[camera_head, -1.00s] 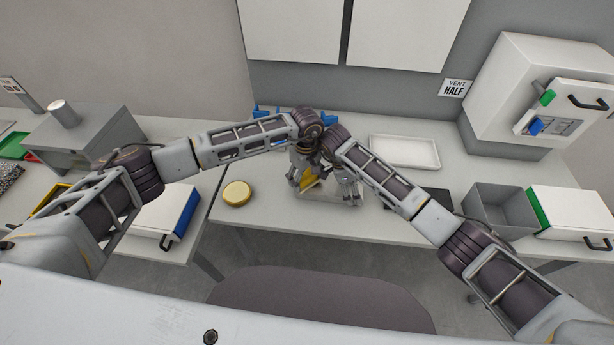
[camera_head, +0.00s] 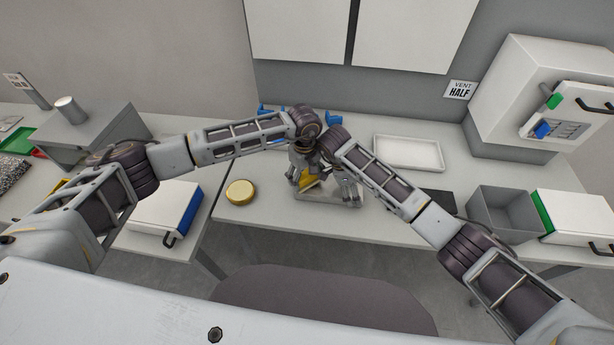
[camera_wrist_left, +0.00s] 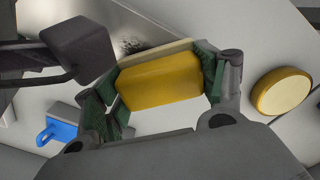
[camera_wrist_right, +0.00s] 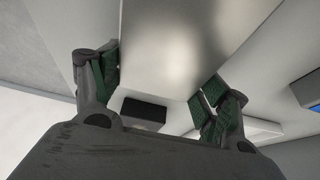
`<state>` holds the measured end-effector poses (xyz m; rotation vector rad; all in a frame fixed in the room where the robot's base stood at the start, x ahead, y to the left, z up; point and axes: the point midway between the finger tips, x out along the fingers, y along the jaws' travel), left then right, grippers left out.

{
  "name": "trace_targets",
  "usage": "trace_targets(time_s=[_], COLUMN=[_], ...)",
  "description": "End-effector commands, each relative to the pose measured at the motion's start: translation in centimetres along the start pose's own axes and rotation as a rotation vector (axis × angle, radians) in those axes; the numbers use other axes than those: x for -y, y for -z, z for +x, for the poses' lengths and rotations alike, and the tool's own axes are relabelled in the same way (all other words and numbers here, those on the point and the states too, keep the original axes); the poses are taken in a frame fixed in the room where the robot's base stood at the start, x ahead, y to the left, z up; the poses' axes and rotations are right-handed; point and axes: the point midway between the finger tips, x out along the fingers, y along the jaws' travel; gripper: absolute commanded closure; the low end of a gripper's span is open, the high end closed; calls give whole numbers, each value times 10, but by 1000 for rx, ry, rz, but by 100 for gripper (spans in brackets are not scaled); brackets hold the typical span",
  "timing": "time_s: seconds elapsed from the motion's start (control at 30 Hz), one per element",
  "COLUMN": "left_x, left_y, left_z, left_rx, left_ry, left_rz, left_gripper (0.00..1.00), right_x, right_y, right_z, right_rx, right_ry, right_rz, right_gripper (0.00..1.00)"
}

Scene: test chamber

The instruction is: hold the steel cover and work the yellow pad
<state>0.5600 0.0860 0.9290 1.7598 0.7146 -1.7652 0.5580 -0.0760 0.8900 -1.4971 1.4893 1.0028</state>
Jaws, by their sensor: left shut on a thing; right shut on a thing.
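The yellow pad (camera_wrist_left: 160,82), a block with a pale layer along one edge, sits between the fingers of my left gripper (camera_wrist_left: 162,90) in the left wrist view. It shows small under that gripper (camera_head: 301,172) in the head view (camera_head: 309,181). The steel cover (camera_wrist_right: 175,50) is a shiny plate between the fingers of my right gripper (camera_wrist_right: 163,90). In the left wrist view, the cover (camera_wrist_left: 75,92) has a dark smudge (camera_wrist_left: 133,46) beside the pad. My right gripper (camera_head: 347,186) is close to my left one in the head view. Whether pad and cover touch is unclear.
A round yellow tin (camera_head: 240,192) stands left of the grippers. A white tray (camera_head: 408,153) lies behind, right. A grey open bin (camera_head: 503,212) and a white box with a green side (camera_head: 578,218) stand right. Blue hooked pieces (camera_head: 268,111) are behind the arms.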

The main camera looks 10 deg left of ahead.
Motion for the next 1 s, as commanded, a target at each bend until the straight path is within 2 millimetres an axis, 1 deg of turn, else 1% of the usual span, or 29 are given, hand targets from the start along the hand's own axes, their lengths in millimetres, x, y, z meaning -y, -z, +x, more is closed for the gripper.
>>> trace_targets(time_s=[0.13,0.57,1.0], left_x=[5,7,7], left_y=[6,8,9], left_z=[0,1,-23], left_rx=[-2,-4,-5], left_ry=[2,6,7], left_rz=[-4,-8,-8], left_gripper=[48,48,48], right_x=[1,2,2], right_y=[1,3,3], right_z=[0,0,0], right_rx=[-1,0,0], right_ry=[-1,-1,-1], right_rz=[3,6,7], right_gripper=[48,48,48])
